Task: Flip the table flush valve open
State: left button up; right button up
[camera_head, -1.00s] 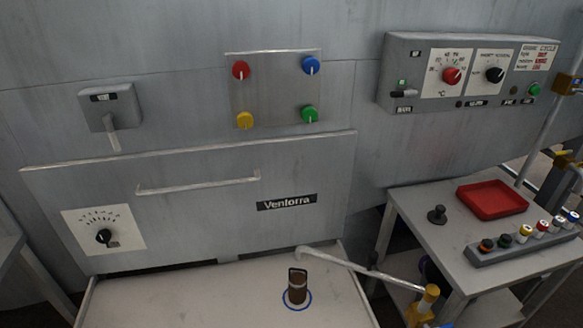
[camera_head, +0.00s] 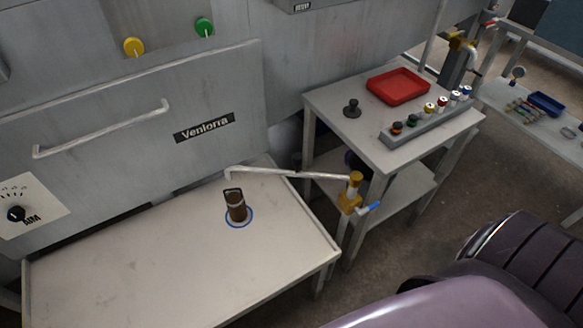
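A brass-yellow valve (camera_head: 352,194) stands at the right side of the white table (camera_head: 130,255). Its small blue lever (camera_head: 369,208) sticks out to the right, roughly level. A grey spout pipe (camera_head: 285,173) runs left from the valve over the table's back part. Neither gripper shows in the head view. A purple and dark ribbed part of my own body fills the lower right corner, well away from the valve.
A brown cylinder (camera_head: 237,208) stands in a blue ring on the table. A side table (camera_head: 385,145) behind the valve holds a red tray (camera_head: 398,87), a black knob (camera_head: 352,108) and a rack (camera_head: 432,118) of several colored-top pieces.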

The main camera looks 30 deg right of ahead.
aim_at(360, 213)
jog(key=l+z, duration=0.2)
jog(key=z, duration=0.3)
jog(key=i+l+z, duration=0.1)
jog(key=z, duration=0.4)
jog(key=i+l+z, duration=0.1)
jog(key=z, duration=0.35)
jog(key=l, duration=0.1)
